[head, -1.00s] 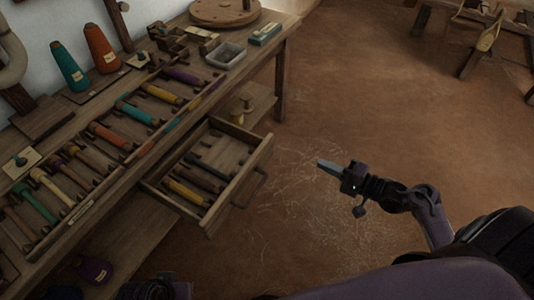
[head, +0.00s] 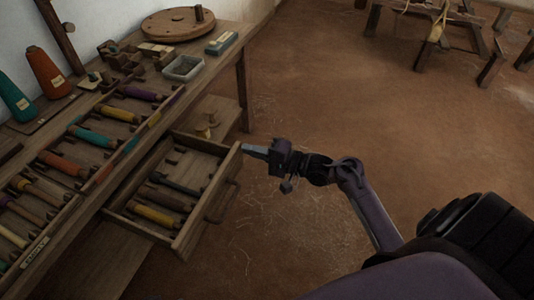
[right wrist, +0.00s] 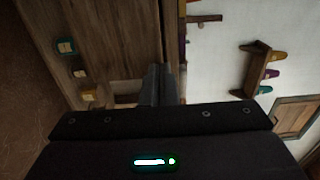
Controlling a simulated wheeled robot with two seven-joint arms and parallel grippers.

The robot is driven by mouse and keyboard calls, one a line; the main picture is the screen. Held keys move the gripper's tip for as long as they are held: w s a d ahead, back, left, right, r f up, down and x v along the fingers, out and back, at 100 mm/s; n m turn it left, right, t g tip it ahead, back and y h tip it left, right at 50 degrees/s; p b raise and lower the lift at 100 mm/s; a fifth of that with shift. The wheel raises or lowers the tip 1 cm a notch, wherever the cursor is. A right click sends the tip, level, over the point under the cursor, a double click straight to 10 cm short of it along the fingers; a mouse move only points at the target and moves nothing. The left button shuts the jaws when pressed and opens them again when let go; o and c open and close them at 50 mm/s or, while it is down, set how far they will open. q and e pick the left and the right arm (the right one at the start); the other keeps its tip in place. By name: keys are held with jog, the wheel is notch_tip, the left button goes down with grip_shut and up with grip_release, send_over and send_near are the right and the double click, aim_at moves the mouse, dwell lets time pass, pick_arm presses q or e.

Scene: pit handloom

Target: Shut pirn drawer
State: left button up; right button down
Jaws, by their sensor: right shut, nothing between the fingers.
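The pirn drawer (head: 206,226) stands pulled out from the front of the wooden bench in the head view. It holds several pirns, among them a yellow one (head: 158,216) and dark ones. A dark curved handle (head: 222,202) is on its front panel. My right gripper (head: 246,150) is shut and empty, its fingertips close to the far upper corner of the drawer front. Whether they touch it I cannot tell. In the right wrist view the shut fingers (right wrist: 158,85) show beyond the dark gripper body. My left gripper does not show.
The bench top (head: 205,75) carries a tray of coloured pirns, cones, a grey dish (head: 183,68) and a round wooden disc (head: 178,24). A lower shelf (head: 222,114) holds small brass-coloured things. Open earthen floor lies to the right, with wooden frames (head: 470,40) at the back.

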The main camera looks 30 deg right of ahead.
aim_at(190, 136)
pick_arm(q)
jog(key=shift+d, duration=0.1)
pick_arm(e)
jog(key=shift+w+a, duration=0.2)
jog(key=shift+w, duration=0.1)
